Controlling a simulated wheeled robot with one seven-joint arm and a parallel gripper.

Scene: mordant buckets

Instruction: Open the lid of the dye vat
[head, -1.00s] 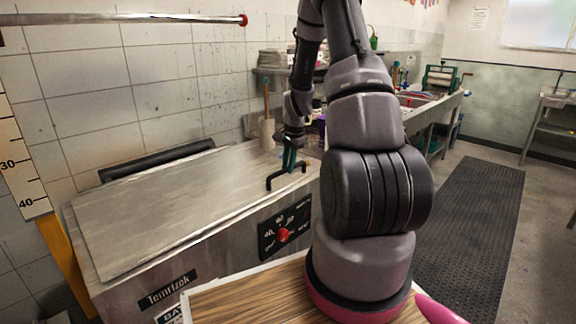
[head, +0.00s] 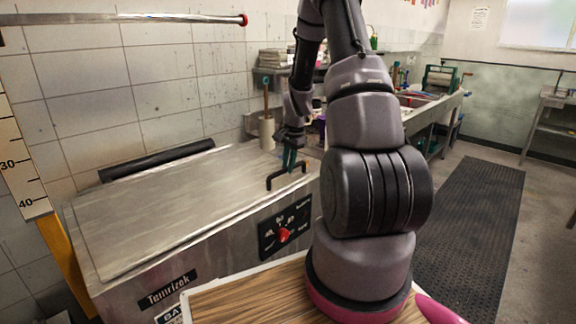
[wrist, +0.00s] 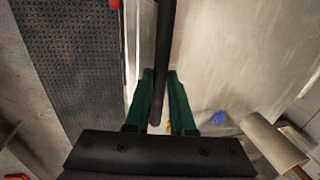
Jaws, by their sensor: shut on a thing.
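The dye vat (head: 222,262) is a grey metal box at the left of the head view. Its flat lid (head: 165,205) lies down on it. A black bar handle (head: 275,180) stands on the lid's right end; it also shows in the wrist view (wrist: 164,45). My gripper (head: 289,160) reaches down to this handle. In the wrist view, its green fingers (wrist: 158,85) sit on either side of the black bar, shut on it. The exact contact is partly hidden by the fingers.
A control panel with a red knob (head: 284,235) is on the vat's front. A wooden-topped surface (head: 250,297) is near me. A metal rod (head: 120,18) hangs above the vat. A dark floor mat (head: 470,230) lies in the open floor at the right.

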